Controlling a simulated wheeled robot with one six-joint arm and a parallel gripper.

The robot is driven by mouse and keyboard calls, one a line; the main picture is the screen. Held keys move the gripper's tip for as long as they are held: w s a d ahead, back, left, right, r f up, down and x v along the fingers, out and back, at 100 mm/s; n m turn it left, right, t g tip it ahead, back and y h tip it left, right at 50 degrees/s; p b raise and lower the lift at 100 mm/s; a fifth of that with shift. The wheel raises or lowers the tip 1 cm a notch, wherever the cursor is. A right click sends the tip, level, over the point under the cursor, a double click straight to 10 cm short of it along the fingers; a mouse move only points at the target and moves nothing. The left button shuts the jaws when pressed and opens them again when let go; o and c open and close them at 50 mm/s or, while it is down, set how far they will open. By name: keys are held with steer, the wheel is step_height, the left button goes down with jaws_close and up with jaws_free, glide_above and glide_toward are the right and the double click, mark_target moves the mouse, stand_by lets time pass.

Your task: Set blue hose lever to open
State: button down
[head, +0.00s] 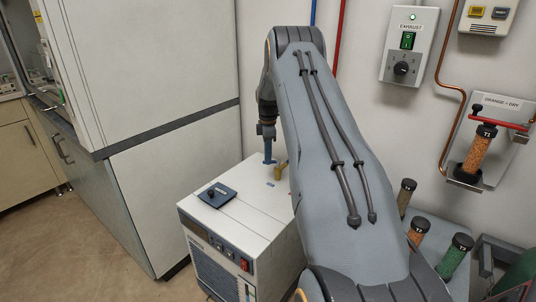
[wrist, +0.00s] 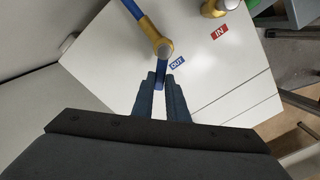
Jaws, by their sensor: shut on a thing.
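The blue hose lever (wrist: 159,84) is a short blue handle on a brass valve (wrist: 163,48) beside the blue OUT label (wrist: 177,62) in the wrist view. The blue hose (wrist: 134,12) comes to this valve from the upper left, at an angle to the lever. My gripper (wrist: 161,82) is shut on the lever, one finger on each side. In the head view my gripper (head: 268,152) points down over the back of the white chiller box (head: 232,207). The lever is hidden there, and a brass fitting (head: 280,172) shows beside the fingers.
A second brass valve (wrist: 213,8) stands by the red IN label (wrist: 219,33), with its lever cut off by the frame. A dark blue plate (head: 216,195) with a knob lies on the box top. A tall white cabinet (head: 170,130) is to the left, and capped tubes (head: 457,250) are to the right.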

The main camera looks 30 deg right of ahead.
steer(key=shift+s+a+n+p, duration=0.1)
steer(key=shift+s+n+p, duration=0.35)
steer(key=shift+n, duration=1.1)
steer(key=shift+s+a+n+p, duration=0.15)
steer(key=shift+s+n, duration=0.55)
steer(key=shift+n, duration=0.8)
steer(key=shift+s+n+p, duration=0.4)
steer(key=shift+s+n, duration=0.15)
steer(key=shift+n, duration=1)
steer(key=c, duration=1.8)
jaws_free()
steer(key=shift+o, duration=0.3)
steer(key=shift+d+r, duration=0.1)
step_height(320, 180, up, 8)
steer(key=b, duration=0.1)
